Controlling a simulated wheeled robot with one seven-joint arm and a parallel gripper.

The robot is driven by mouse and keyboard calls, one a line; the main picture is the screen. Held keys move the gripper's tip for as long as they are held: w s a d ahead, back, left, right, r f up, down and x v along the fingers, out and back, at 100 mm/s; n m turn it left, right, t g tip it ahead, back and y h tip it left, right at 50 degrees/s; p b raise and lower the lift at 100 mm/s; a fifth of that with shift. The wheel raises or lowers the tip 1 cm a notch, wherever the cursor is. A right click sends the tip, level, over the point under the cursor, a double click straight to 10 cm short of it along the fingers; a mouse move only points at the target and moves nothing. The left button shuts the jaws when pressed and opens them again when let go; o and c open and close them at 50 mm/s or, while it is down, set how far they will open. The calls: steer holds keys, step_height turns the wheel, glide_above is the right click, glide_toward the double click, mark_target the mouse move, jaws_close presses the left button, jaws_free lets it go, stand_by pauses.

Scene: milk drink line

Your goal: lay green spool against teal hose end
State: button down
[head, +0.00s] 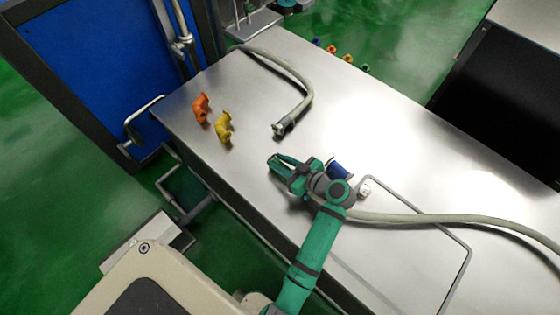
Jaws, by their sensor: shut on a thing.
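My gripper (279,160) is over the middle of the steel table, shut on a green piece, apparently the green spool. It blends with my green arm, so its outline is hard to make out. A pale hose (305,85) curves down from the back left, and its dark grey open end (281,128) lies just beyond my gripper, apart from it. I cannot make out teal on either hose end.
An orange elbow piece (201,108) and a yellow one (223,127) stand at the table's left. A blue piece (340,168) lies close beside my wrist. Several small coloured pieces (348,58) line the far edge. A bent metal rail (440,232) is at the right. The centre right of the table is clear.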

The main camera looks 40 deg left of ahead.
steer(key=shift+f, duration=0.3)
steer(key=c, duration=1.4)
jaws_free()
steer(key=shift+w, duration=0.1)
steer(key=shift+o, duration=0.2)
steer(key=shift+d, duration=0.1)
steer(key=v, duration=1)
steer(key=shift+d+r, duration=0.15)
steer(key=shift+d, duration=0.2)
